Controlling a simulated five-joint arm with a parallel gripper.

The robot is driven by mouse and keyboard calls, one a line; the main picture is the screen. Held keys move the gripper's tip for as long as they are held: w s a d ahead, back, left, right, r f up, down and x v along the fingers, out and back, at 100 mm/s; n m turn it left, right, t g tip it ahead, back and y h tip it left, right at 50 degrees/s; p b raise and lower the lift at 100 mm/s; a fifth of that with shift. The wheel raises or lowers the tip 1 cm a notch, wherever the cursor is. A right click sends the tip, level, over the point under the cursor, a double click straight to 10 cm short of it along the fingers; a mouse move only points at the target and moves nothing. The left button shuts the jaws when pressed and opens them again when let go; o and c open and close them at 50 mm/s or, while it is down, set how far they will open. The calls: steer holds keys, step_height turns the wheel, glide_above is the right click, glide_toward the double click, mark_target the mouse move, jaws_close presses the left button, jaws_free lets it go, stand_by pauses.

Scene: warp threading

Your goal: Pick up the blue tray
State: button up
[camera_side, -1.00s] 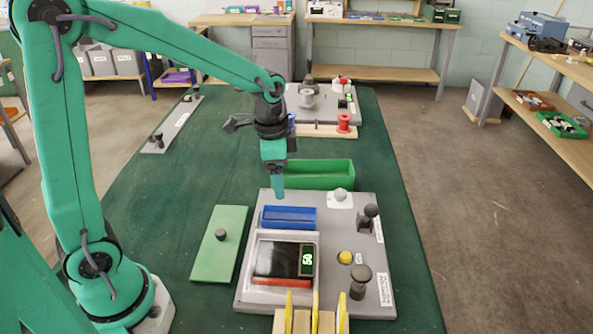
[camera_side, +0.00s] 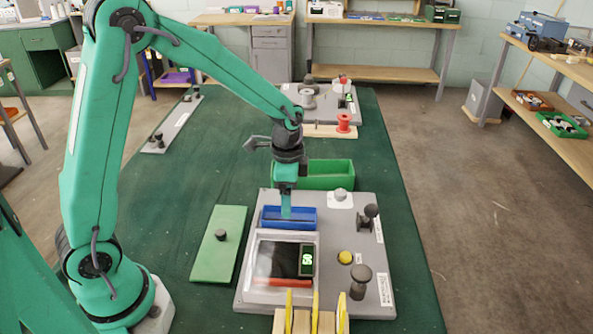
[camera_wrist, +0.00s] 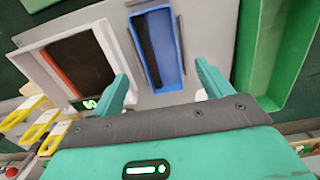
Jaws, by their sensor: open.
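The blue tray (camera_side: 298,222) is a small, shallow rectangular tray on the grey panel (camera_side: 340,222), just behind the white-framed dark screen. My gripper (camera_side: 286,212) hangs over it, pointing down, with its tip in front of the tray's middle in the side view. In the wrist view, the blue tray (camera_wrist: 170,72) lies beyond and between the two teal fingers of my gripper (camera_wrist: 165,88), which are spread apart. A dark strip, perhaps shadow, runs along its inside. Nothing is between the fingers. I cannot tell how far the fingertips are above the tray.
A larger green bin (camera_side: 328,174) stands close behind the panel. A green plate with a knob (camera_side: 215,252) lies at left. The table's left middle is clear.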

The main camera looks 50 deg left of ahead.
steer(key=shift+f, duration=2.6)
steer(key=c, duration=1.2)
steer(key=shift+o, duration=0.2)
steer(key=shift+r, duration=0.15)
steer(key=shift+w+r, duration=0.1)
steer(key=shift+r, duration=0.35)
step_height(320, 180, up, 3)
steer(key=shift+d+r, duration=0.15)
steer(key=s+d+r, duration=0.6)
steer(key=d, duration=0.3)
steer(key=shift+s+d+r, duration=0.15)
steer(key=shift+d+r, duration=0.1)
steer(key=shift+d, duration=0.15)
